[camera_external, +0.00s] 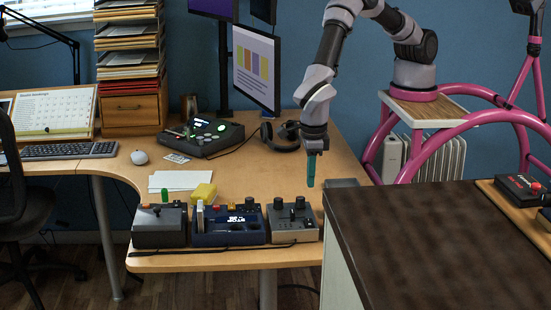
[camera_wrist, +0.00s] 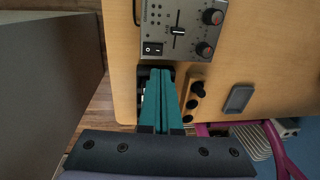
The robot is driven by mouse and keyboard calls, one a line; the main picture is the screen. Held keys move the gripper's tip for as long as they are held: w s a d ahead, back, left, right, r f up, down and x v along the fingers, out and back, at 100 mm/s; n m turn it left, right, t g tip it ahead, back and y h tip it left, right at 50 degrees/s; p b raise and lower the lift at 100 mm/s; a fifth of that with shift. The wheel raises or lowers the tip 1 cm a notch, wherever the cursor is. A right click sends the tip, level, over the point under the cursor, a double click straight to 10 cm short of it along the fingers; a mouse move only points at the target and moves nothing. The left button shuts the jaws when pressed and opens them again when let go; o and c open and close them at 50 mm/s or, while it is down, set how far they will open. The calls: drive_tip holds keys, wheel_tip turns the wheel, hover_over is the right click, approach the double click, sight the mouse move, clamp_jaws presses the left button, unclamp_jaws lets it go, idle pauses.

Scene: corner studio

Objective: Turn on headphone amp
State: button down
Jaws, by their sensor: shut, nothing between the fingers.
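My gripper (camera_external: 311,186) is shut and empty, its teal fingers pointing down above the right end of the wooden desk. In the wrist view its fingertips (camera_wrist: 160,72) overlap a small black device (camera_wrist: 167,69), mostly hidden behind them. Whether they touch it cannot be told. Just above in that view is a grey panel (camera_wrist: 160,25) with a black rocker switch, a slider and red-marked knobs; it appears to be the right-hand grey box (camera_external: 293,220) in the external view. No label shows which device is the headphone amp. The rocker's setting is unclear.
A blue device (camera_external: 228,238) and another grey box (camera_external: 159,228) stand left along the desk's front edge. Black knobs (camera_wrist: 199,88) on a wooden strip sit right of the fingers. A dark-topped counter (camera_external: 435,240) stands close on the right. Headphones (camera_external: 283,140) lie farther back.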

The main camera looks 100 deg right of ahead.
sight(308, 218)
drive_tip(key=f, duration=0.3)
drive_tip(key=d+f, duration=0.1)
drive_tip(key=f, duration=0.6)
drive_tip(key=shift+d+f, duration=0.15)
drive_tip(key=shift+f, duration=0.05)
drive_tip(key=shift+d+f, duration=0.1)
drive_tip(key=shift+f, duration=0.15)
drive_tip(key=shift+a+r, duration=0.2)
drive_tip(key=shift+a, duration=0.6)
drive_tip(key=shift+r, duration=0.15)
wheel_tip(308, 218, up, 14)
drive_tip(key=a, duration=0.1)
drive_tip(key=shift+a, duration=0.35)
